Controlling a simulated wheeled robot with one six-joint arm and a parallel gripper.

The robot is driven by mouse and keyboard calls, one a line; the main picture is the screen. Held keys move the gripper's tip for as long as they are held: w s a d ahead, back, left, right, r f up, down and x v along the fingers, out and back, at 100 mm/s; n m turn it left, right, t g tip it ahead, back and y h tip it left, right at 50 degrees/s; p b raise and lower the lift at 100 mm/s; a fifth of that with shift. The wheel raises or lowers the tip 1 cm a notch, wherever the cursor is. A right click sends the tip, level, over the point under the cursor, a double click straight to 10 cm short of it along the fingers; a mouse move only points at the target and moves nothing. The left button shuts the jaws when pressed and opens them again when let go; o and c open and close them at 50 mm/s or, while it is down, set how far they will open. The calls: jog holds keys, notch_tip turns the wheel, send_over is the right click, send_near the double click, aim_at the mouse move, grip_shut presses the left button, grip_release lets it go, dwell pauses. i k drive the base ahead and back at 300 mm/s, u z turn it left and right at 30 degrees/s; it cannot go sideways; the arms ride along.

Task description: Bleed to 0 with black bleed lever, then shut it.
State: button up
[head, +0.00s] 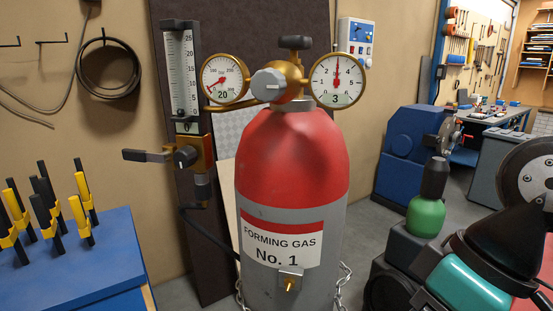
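The black bleed lever (148,155) sticks out level to the left from a brass valve block (203,154) with a dark knob (186,156). My gripper is not in view.
A blue bench (85,265) holds several black and yellow clamps at left. A hose coil (108,70) hangs on the wall. A chain (344,285) hangs beside the cylinder. Teal and black equipment (470,280) fills the lower right. Space left of the lever looks free.

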aim_at(133, 154)
jog(key=u, duration=1.15)
jog(key=i, duration=0.25)
